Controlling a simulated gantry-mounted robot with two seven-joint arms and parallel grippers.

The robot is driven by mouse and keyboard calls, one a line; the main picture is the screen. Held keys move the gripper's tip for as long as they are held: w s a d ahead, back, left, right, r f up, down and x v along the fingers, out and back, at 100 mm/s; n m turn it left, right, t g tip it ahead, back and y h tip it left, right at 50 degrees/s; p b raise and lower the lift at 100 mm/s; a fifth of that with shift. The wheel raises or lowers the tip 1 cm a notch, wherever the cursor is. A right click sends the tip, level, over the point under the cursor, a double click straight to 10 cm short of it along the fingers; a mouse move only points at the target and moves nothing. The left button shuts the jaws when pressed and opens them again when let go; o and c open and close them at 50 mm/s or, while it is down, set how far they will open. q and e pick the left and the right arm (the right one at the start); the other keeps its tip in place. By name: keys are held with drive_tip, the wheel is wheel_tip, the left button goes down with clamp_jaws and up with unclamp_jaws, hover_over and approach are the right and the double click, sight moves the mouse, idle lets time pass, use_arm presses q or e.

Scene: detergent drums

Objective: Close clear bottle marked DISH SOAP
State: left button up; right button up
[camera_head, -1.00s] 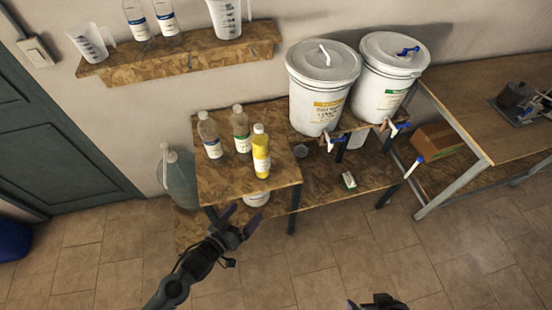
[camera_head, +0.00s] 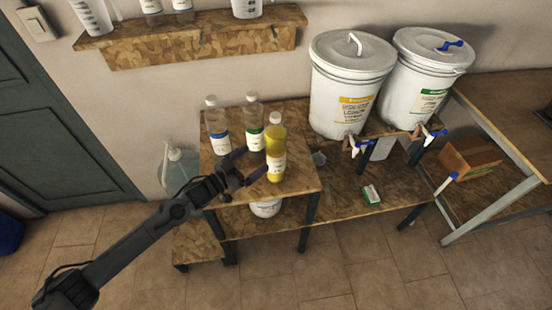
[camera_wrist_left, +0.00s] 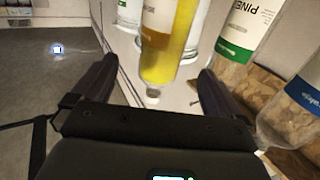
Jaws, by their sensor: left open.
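Three bottles stand on the small wooden stand. A clear bottle with a blue label (camera_head: 217,127) is at left, a clear one with a green label (camera_head: 253,122) is behind, and a yellow-filled one (camera_head: 275,152) is in front at right. No label reads as DISH SOAP; in the left wrist view the green label (camera_wrist_left: 236,48) starts "PINE", and the blue-labelled bottle (camera_wrist_left: 292,110) is at the right edge. My left gripper (camera_head: 251,166) is open and empty in front of the bottles; the yellow bottle (camera_wrist_left: 168,50) appears between its fingers. My right gripper is out of view.
Two white drums with blue-handled taps, one yellow-labelled (camera_head: 350,85) and one green-labelled (camera_head: 428,80), stand at right. A wall shelf (camera_head: 200,42) holds jugs and bottles. A cardboard box (camera_head: 472,160) and a green-and-white item (camera_head: 371,195) sit lower right.

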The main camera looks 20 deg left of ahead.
sight(267, 148)
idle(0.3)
use_arm(q)
drive_tip(key=x, duration=0.5)
drive_tip(key=shift+w+d, duration=0.2)
drive_tip(key=shift+w, duration=0.05)
drive_tip(key=x, duration=0.3)
drive_tip(key=shift+w+r+b, duration=0.2)
drive_tip(key=shift+w+b, duration=0.15)
drive_tip(key=shift+w, duration=0.15)
drive_tip(key=shift+w+d, duration=0.3)
drive_tip(key=shift+w, duration=0.3)
drive_tip(key=shift+c, duration=0.3)
